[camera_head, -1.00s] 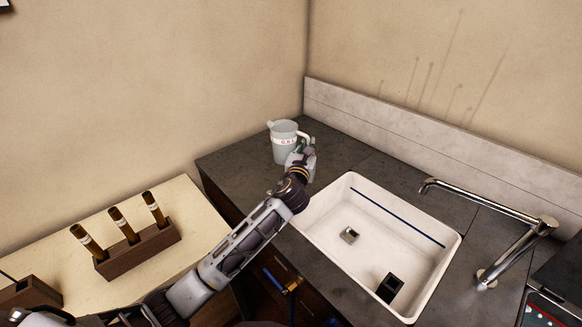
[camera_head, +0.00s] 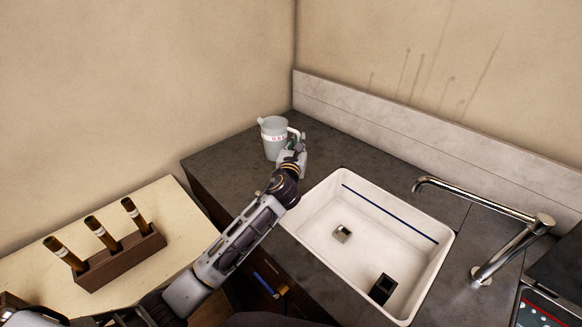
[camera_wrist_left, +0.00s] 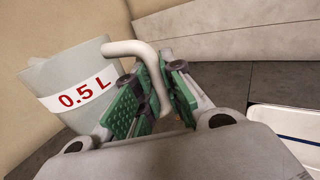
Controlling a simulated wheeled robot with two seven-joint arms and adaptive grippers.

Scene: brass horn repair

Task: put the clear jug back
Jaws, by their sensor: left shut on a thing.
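The clear jug (camera_head: 273,141) is upright on the dark counter in the far corner, left of the sink. It is pale and translucent with a red marking. In the left wrist view the jug (camera_wrist_left: 65,75) shows a white band reading 0.5 L and a white handle. My left gripper (camera_head: 293,149) is at the jug's handle side. In the left wrist view the green-padded fingers of the gripper (camera_wrist_left: 155,92) are shut on the handle. The jug looks set on the counter, but its base is partly hidden. My right gripper is not in view.
A white sink (camera_head: 313,210) with a dark block (camera_head: 382,289) and a small metal piece (camera_head: 342,233) inside lies right of my arm. A chrome faucet (camera_head: 492,210) stands at its right. A brown holder (camera_head: 121,262) with 3 brown tubes sits on the pale table (camera_head: 40,290).

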